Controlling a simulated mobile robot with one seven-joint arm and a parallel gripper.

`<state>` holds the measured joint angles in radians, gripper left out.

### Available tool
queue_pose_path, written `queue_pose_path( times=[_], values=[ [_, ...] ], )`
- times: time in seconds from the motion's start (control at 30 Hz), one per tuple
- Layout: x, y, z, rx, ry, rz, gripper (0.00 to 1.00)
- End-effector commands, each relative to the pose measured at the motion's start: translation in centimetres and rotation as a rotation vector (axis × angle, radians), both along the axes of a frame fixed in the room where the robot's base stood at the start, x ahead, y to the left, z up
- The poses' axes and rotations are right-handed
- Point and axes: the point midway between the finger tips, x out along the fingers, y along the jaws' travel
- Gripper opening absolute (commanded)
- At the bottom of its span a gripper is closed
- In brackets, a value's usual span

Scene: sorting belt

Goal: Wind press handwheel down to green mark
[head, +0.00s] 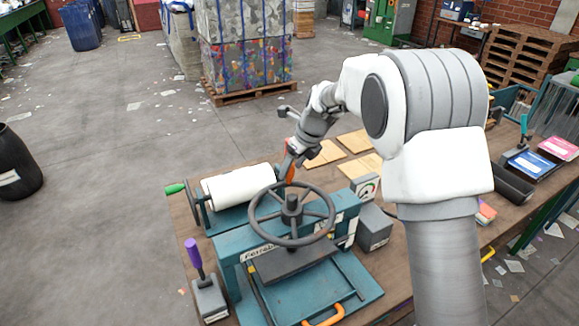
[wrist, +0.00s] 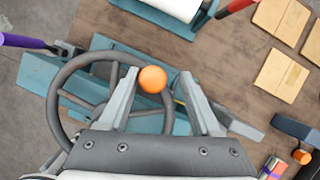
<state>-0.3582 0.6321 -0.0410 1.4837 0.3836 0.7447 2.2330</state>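The dark grey handwheel (head: 292,240) lies flat on top of the teal press (head: 227,267), above a dark platen (head: 290,260). An orange knob (wrist: 152,79) shows at the wheel's rim in the wrist view. My gripper (head: 289,167) is at the far side of the rim. In the wrist view my gripper (wrist: 158,76) has its two grey fingers apart, one on each side of the knob. I cannot make out a green mark on the press.
A white roll (head: 240,186) with a green-handled crank stands behind the press. A purple-handled lever (head: 195,257) is at the left. A dial box (head: 367,187) and a grey block (head: 375,230) stand to the right. Flat wooden squares (head: 355,141) lie behind, with bare bench between.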

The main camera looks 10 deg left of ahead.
Motion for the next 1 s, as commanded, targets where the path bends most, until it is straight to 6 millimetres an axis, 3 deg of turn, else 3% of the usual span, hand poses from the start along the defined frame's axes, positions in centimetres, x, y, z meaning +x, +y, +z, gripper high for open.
queue_pose_path(
  times=[0.37,0.47,1.0],
  values=[
    [-0.3,0.1,0.8,0.004,0.0,0.004,0.67],
    [-0.6,-0.4,2.2,0.004,-0.002,0.004,0.67],
    [-3.2,-4.5,13.7,0.003,-0.003,0.002,0.67]
  ],
)
